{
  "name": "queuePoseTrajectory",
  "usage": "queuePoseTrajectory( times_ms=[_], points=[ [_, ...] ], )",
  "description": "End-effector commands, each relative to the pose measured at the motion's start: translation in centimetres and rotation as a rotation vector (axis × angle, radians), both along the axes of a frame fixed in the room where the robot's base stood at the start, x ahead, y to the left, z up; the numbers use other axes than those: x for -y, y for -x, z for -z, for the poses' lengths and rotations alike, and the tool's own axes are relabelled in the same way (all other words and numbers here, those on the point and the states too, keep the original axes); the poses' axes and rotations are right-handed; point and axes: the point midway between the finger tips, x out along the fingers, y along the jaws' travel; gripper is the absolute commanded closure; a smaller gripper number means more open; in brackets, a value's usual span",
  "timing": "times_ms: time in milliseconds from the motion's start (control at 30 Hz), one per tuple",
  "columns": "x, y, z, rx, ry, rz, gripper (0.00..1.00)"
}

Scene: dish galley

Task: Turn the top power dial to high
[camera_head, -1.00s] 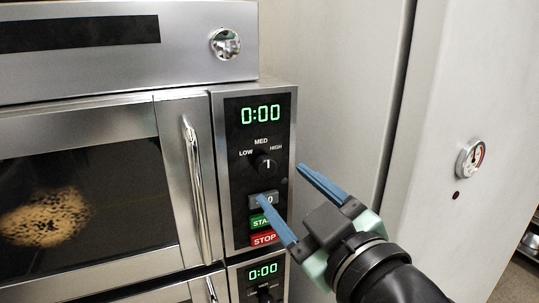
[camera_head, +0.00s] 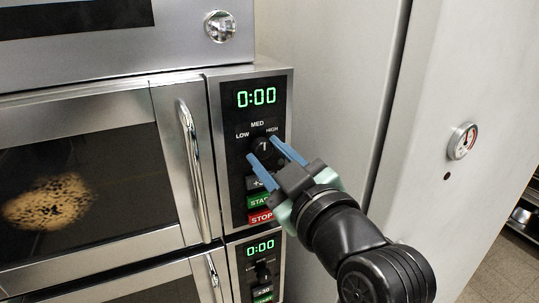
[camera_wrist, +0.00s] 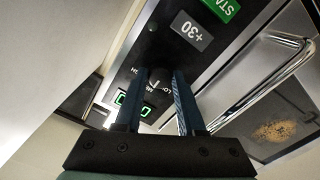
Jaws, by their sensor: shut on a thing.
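The top power dial (camera_head: 262,146) is a black knob with a pale pointer mark on the upper microwave's control panel (camera_head: 237,180). LOW, MED and HIGH labels surround it. Its pointer looks close to upright, near MED. My gripper (camera_head: 261,147) has its two blue fingers on either side of the dial and is shut on it. In the wrist view the dial (camera_wrist: 159,76) shows between the fingertips, partly hidden by them.
Below the dial are a +30 button (camera_head: 253,184), a green START button (camera_head: 259,201) and a red STOP button (camera_head: 260,217), partly covered by my gripper. A vertical door handle (camera_head: 191,170) stands out at left. A lower microwave has its own dial (camera_head: 263,272). A pale wall panel (camera_head: 330,90) is at right.

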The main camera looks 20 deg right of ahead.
Motion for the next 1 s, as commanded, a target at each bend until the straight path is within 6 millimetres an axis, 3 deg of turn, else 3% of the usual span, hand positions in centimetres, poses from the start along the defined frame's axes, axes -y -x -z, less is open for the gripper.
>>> queuePoseTrajectory(
  times_ms=[100,567,1000],
  points=[
    [-0.01,0.0,0.02,0.0,0.0,-0.001,1.0],
    [-0.08,-0.03,0.03,-0.004,-0.079,-0.003,1.0],
    [-0.17,-0.05,-0.05,-0.018,-0.445,-0.003,1.0]
  ],
)
